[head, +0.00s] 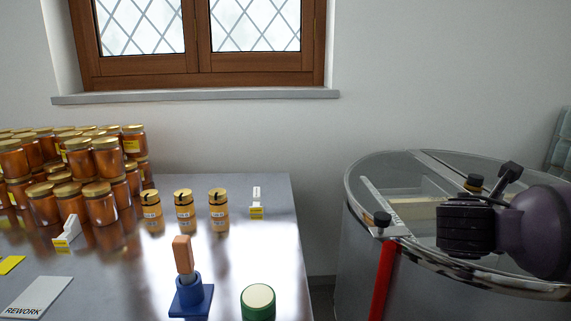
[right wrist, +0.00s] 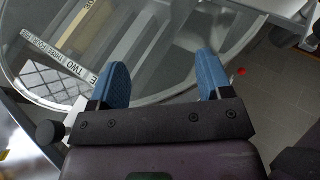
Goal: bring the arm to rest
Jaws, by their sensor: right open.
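My right gripper (right wrist: 162,68) shows in the right wrist view with its two blue fingers spread wide apart and nothing between them. Beyond the fingers are the clear round top and metal rim of a settling tank (right wrist: 150,98). In the head view my right arm comes in from the right edge, and its black gripper body (head: 465,226) is in front of the tank (head: 357,255) top. The fingertips cannot be made out there. I cannot tell the gap between gripper and tank. My left gripper is in neither view.
A lettered strip (head: 379,203) and black knob (head: 383,218) sit at the tank rim, above a red bar (head: 383,280). The steel table (head: 258,244) at left holds stacked honey jars (head: 90,160), three labelled jars, a blue holder (head: 190,296) and a green-sided round item (head: 258,303).

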